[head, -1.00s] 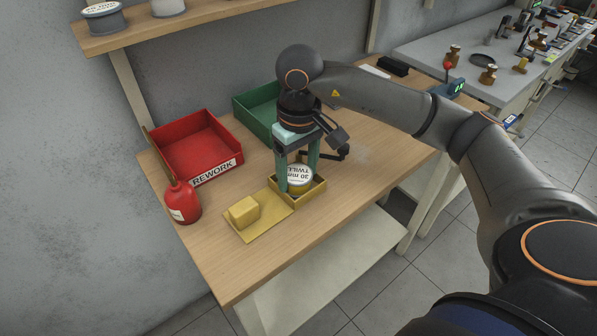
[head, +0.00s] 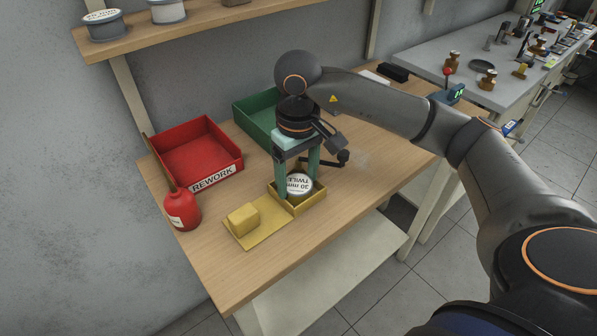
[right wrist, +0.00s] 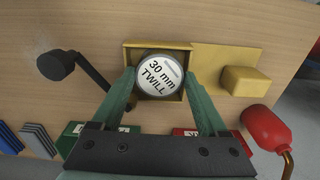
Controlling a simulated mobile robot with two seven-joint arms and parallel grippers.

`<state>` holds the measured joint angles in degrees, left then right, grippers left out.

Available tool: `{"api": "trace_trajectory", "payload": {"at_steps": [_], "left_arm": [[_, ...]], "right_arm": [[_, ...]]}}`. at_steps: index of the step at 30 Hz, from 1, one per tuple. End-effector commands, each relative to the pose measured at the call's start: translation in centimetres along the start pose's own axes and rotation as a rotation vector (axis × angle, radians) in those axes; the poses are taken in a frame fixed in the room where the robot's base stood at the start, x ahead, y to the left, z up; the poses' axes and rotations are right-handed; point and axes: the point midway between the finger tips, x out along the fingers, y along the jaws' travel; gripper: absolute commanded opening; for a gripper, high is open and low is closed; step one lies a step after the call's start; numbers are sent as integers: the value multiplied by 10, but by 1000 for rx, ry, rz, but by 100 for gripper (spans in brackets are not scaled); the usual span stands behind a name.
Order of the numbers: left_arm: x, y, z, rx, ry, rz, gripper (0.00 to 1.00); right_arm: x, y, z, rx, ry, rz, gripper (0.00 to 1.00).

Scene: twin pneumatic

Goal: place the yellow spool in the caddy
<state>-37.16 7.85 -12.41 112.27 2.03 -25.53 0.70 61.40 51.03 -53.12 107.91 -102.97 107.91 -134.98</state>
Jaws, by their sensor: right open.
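The spool (head: 300,184) has a round white top label reading "30 mm TWILL"; its side is mostly hidden. It sits inside the square yellow box of the caddy (head: 308,204). In the right wrist view the spool (right wrist: 160,76) lies within the walls of the caddy box (right wrist: 128,56). My right gripper (head: 297,188) points down over the box, its green fingers on either side of the spool. It is open, and the right wrist view shows the fingertips (right wrist: 157,76) apart. My left gripper is not in view.
A flat yellow plate with a yellow block (head: 243,219) adjoins the box. A red REWORK bin (head: 195,157), a red bottle (head: 182,208) and a green bin (head: 252,108) stand nearby. A black crank-like handle (right wrist: 72,67) is beside the box. The bench front is clear.

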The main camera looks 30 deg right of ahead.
Motion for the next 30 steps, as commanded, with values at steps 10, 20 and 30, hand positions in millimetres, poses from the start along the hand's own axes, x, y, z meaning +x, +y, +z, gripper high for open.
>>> {"api": "trace_trajectory", "payload": {"at_steps": [10,20,30], "left_arm": [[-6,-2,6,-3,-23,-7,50],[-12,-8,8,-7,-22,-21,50],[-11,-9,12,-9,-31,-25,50]], "right_arm": [[-84,1,0,-5,2,3,100],[-112,0,1,-6,0,2,100],[-112,0,1,-7,-1,1,100]]}}
